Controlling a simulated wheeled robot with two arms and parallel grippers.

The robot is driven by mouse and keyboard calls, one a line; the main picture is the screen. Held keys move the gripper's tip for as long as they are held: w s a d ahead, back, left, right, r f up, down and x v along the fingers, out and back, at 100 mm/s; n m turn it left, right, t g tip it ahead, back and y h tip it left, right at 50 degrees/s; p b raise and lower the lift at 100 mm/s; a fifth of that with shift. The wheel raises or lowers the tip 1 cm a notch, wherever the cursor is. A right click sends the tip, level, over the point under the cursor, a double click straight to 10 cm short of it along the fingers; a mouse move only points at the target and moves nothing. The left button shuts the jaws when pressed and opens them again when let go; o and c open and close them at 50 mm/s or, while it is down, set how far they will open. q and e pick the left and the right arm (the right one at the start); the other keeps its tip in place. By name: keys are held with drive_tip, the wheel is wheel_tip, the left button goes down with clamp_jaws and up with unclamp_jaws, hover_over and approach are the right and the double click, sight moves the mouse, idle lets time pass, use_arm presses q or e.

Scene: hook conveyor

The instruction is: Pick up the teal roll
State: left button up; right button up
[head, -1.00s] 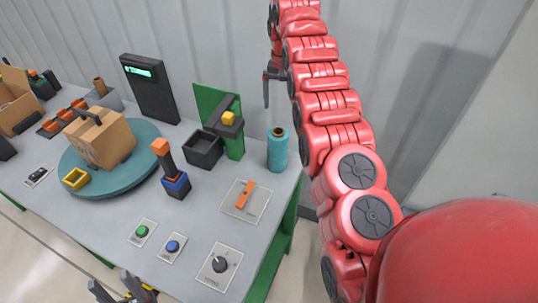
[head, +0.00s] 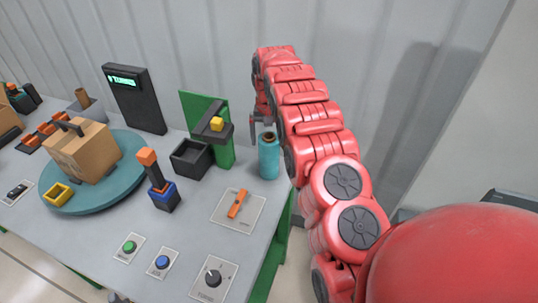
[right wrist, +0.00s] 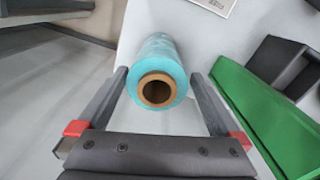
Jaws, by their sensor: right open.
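The teal roll (head: 269,160) stands upright near the right end of the grey table, with a brown core showing at its top. My right gripper (head: 263,124) is at the roll's top, just behind it in the head view. In the right wrist view, the roll (right wrist: 160,75) lies between the two spread fingers of the right gripper (right wrist: 158,82), with a gap on each side. The gripper is open and holds nothing. Of my left gripper, only a small dark bit shows at the bottom edge of the head view.
A green stand (head: 222,150) with a black arm and a black open box (head: 191,158) are left of the roll. A panel with an orange lever (head: 238,204) lies in front. A teal turntable (head: 110,190) bears a cardboard box (head: 82,150). The corrugated wall is behind.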

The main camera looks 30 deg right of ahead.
drive_tip(key=shift+f+p, duration=0.6)
drive_tip(key=shift+f, duration=0.1)
drive_tip(key=f, duration=0.3)
drive_tip(key=shift+w+d+f, duration=0.1)
drive_tip(key=shift+d, duration=0.2)
drive_tip(key=shift+f, duration=0.55)
drive_tip(key=shift+r, duration=0.1)
clamp_jaws()
